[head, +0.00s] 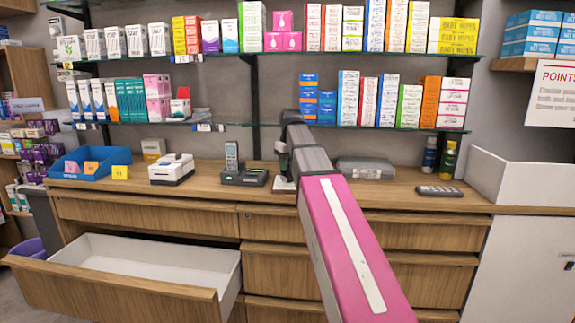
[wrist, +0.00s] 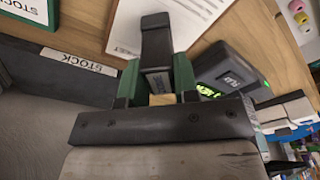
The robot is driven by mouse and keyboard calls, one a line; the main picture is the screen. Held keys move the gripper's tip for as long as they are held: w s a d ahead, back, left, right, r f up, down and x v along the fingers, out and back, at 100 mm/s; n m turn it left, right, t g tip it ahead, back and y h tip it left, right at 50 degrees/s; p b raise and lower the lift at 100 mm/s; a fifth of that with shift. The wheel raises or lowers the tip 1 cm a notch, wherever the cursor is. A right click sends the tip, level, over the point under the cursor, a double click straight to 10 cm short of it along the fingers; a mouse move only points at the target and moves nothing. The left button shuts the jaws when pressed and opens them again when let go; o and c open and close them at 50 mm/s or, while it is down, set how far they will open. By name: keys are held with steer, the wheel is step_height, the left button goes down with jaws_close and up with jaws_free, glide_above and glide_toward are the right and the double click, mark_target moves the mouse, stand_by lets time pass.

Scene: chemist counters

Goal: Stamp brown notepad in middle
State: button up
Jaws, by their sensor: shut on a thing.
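My gripper (wrist: 158,82) is shut on a dark stamp (wrist: 157,38), whose black body stands between the green-sided fingers in the wrist view. A white sheet with a thin brown border (wrist: 187,12), with print ending in "SHEET", lies on the counter just beyond the stamp; it looks like the brown notepad. I cannot tell whether the stamp touches it. In the head view my arm reaches to the counter, and a small white pad (head: 283,185) shows beside its far end. The arm hides much of this spot.
A cordless phone on its base (head: 243,176) stands left of the pad, with a white printer (head: 172,169) farther left. A green-edged pad (wrist: 26,9) and a dark block labelled "STOCK" (wrist: 80,62) lie at left in the wrist view. An open drawer (head: 150,270) juts out front left.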

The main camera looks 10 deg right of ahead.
steer(key=shift+f, duration=0.35)
stand_by(1.1)
steer(key=shift+r, duration=3.55)
